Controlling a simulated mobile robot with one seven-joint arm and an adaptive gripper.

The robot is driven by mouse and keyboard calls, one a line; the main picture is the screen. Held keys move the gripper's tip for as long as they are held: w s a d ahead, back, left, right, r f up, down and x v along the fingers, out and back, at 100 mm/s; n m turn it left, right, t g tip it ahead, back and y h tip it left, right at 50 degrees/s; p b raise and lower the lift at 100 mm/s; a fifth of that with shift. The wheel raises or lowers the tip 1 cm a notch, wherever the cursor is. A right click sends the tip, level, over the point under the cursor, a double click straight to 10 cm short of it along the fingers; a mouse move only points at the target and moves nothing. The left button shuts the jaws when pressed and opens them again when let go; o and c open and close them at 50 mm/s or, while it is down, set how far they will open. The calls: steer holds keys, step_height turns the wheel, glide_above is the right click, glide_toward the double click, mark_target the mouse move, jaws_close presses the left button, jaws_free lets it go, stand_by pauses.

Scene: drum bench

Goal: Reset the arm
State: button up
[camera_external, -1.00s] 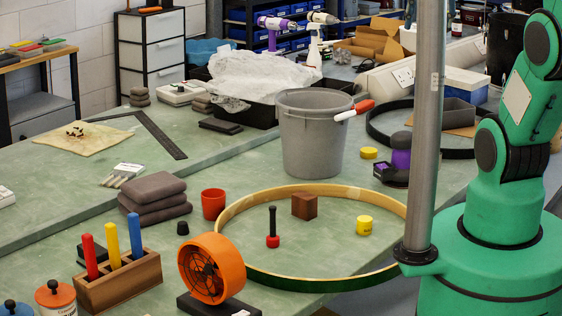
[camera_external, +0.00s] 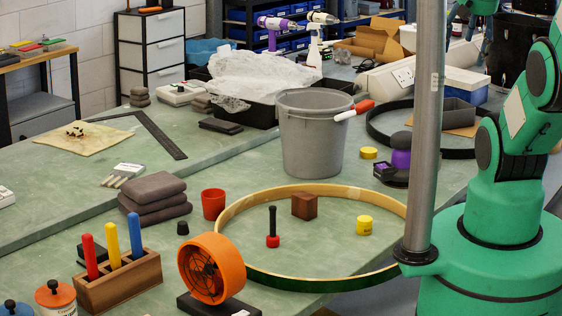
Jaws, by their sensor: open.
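My green arm (camera_external: 505,190) rises from its round base at the right edge. Its upper links are bent, and a part of it shows at the top edge, right of the grey pole. The end of the arm is cut off or hidden there, and I cannot make out my gripper. No object is seen held.
A grey pole (camera_external: 427,130) stands close left of the arm. The bench holds a wooden hoop (camera_external: 228,214) around a brown cube (camera_external: 304,206) and a yellow piece (camera_external: 364,225). A grey bucket (camera_external: 312,140), an orange fan (camera_external: 212,268) and a pen block (camera_external: 120,283) stand nearby.

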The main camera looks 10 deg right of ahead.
step_height(320, 180, down, 7)
steer(key=b, duration=0.6)
steer(key=shift+r+b, duration=0.15)
steer(key=shift+b, duration=0.15)
